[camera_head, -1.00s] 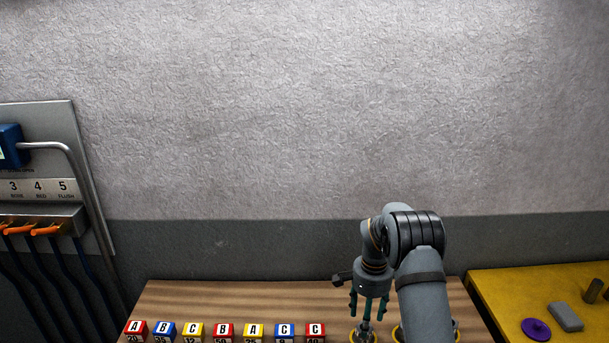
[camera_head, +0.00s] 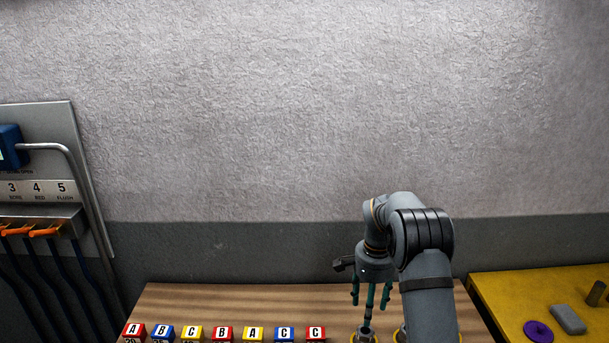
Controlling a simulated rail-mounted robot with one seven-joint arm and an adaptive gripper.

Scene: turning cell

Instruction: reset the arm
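My arm reaches over the right part of the wooden table (camera_head: 230,300). My gripper (camera_head: 370,300) points down, with its teal fingers spread apart on either side of a thin upright rod (camera_head: 368,318). The rod stands above a yellow-rimmed round piece (camera_head: 364,338) at the bottom edge of the picture. I cannot tell whether the fingers touch the rod, and the lower part is cut off by the frame.
A row of several lettered blocks (camera_head: 223,332) stands along the table's front left. A yellow table (camera_head: 510,290) at right holds a purple disc (camera_head: 538,331), a grey block (camera_head: 567,319) and a dark cylinder (camera_head: 595,293). A panel with orange handles (camera_head: 45,230) is at left.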

